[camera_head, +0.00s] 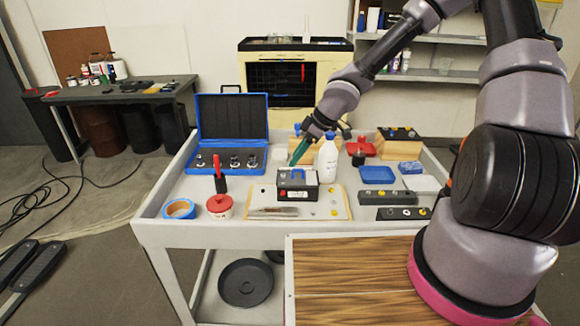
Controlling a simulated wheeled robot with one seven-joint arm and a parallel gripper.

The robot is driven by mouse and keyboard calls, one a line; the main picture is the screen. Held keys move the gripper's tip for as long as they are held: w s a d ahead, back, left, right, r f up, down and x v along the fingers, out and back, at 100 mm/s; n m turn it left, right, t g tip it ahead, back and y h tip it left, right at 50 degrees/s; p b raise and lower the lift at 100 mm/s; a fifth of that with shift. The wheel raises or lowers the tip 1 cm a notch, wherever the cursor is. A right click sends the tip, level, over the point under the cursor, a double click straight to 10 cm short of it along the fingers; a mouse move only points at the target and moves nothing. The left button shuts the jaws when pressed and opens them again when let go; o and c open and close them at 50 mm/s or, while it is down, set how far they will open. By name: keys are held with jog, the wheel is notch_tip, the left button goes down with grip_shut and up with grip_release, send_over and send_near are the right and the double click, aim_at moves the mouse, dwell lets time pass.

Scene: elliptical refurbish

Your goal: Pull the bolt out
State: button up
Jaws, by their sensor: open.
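No bolt can be made out with certainty at this size. A dark box (297,187) with a blue part on top sits on a pale board (343,209) in the middle of the cart. Small yellow and dark pieces (333,199) on the board right of the box may be bolt heads. My arm reaches down from the upper right. My gripper (294,163), with teal fingers, is above and behind the box, apart from it and left of a white bottle (327,158). It is open and seems empty; its fingertips are small in view.
An open blue case (232,112) stands back left on the cart. Blue tape (179,208), a red-lidded jar (220,205), a blue tray (377,174) and dark blocks (403,213) surround the board. The white bottle stands close to my gripper.

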aim_at(283, 174)
jog(key=shift+x, duration=3.05)
grip_shut()
